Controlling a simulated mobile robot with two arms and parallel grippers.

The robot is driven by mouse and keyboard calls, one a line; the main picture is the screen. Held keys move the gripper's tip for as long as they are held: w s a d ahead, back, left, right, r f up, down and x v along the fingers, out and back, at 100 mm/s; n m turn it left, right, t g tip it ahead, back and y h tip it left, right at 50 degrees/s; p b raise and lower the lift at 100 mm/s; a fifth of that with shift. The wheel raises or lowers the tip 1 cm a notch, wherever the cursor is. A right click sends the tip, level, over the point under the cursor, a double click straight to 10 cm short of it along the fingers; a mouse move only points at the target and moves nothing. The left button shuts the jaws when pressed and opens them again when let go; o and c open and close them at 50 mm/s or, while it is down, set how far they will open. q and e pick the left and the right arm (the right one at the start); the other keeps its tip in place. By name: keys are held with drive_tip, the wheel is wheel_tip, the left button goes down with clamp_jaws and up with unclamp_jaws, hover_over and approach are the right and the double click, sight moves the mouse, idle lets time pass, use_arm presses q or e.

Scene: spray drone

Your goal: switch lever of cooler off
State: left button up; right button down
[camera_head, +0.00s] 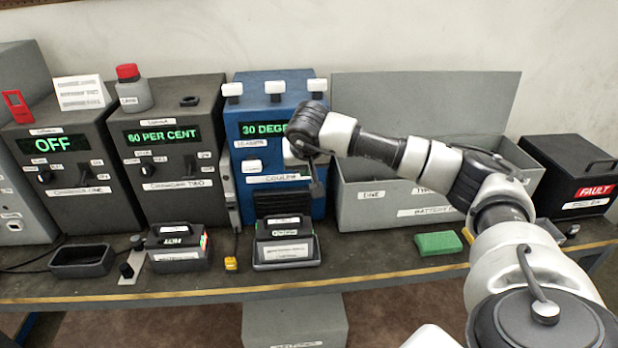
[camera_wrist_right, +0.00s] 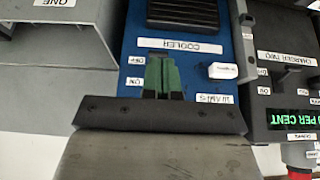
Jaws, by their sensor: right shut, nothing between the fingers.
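The blue cooler (camera_head: 270,105) stands at the back of the bench, with a green display reading 30 degrees. Its face, with the COOLER label, also fills the middle of the upside-down right wrist view (camera_wrist_right: 187,32). My right gripper (camera_wrist_right: 161,62) is shut, its green fingertips together in front of the cooler face beside the small ON and OFF labels. The fingers hide the lever, and I cannot tell its position or whether they touch it. In the head view my right arm covers the cooler's right front. My left gripper is out of view.
Two dark chargers (camera_head: 168,150) stand left of the cooler, and a grey battery box (camera_head: 400,204) stands right of it. A charging cradle (camera_head: 286,252) sits in front. A green sponge (camera_head: 438,243) and a black fault case (camera_head: 570,170) are farther right.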

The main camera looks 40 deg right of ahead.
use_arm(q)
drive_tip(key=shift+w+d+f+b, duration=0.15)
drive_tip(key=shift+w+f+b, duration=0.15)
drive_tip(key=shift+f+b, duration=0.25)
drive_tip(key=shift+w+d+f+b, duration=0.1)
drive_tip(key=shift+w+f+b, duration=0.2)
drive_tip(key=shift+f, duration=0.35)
use_arm(e)
drive_tip(key=s+a, duration=0.1)
drive_tip(key=s+a+r, duration=0.1)
drive_tip(key=s, duration=0.1)
drive_tip(key=s+a, duration=0.1)
drive_tip(key=shift+s+r, duration=0.3)
drive_tip(key=shift+r, duration=0.05)
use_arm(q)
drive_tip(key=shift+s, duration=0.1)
use_arm(e)
drive_tip(key=shift+a, duration=0.15)
